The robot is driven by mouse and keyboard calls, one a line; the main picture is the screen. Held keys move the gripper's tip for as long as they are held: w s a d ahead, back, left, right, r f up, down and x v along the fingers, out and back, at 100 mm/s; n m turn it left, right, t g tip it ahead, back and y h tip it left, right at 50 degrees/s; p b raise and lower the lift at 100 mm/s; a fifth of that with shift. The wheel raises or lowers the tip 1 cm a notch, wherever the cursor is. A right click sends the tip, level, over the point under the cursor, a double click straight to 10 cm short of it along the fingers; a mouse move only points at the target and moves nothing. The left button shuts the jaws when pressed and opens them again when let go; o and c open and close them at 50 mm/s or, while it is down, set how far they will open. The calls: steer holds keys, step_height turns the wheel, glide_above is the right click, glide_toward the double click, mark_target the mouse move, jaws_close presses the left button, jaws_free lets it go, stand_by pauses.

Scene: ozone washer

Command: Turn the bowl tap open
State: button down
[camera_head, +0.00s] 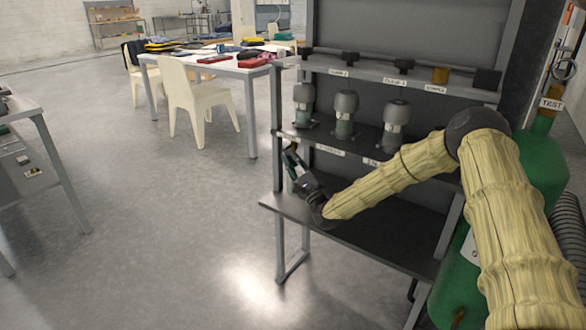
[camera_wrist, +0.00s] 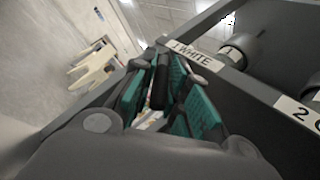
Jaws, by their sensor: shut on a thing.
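My gripper (camera_head: 288,155) is at the left end of the rack, at the front edge of the middle shelf. In the wrist view, its teal-padded fingers (camera_wrist: 163,85) are closed around a narrow dark piece (camera_wrist: 160,74), which seems to be the tap handle. The tap's body and how far it is turned are hidden by the fingers. A label reading "1 WHITE" (camera_wrist: 193,54) is on the shelf edge just right of the fingers.
The rack's upper shelf (camera_head: 400,76) carries a pipe with dark fittings and one brass-coloured one. The lower shelf (camera_head: 370,240) is bare below my gripper. A green cylinder (camera_head: 543,165) stands at right.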

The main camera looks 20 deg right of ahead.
steer(key=shift+f+t+b, duration=0.15)
steer(key=shift+t+b, duration=0.25)
steer(key=shift+b, duration=0.1)
steer(key=c, duration=1.7)
jaws_free()
steer(key=v, duration=1.2)
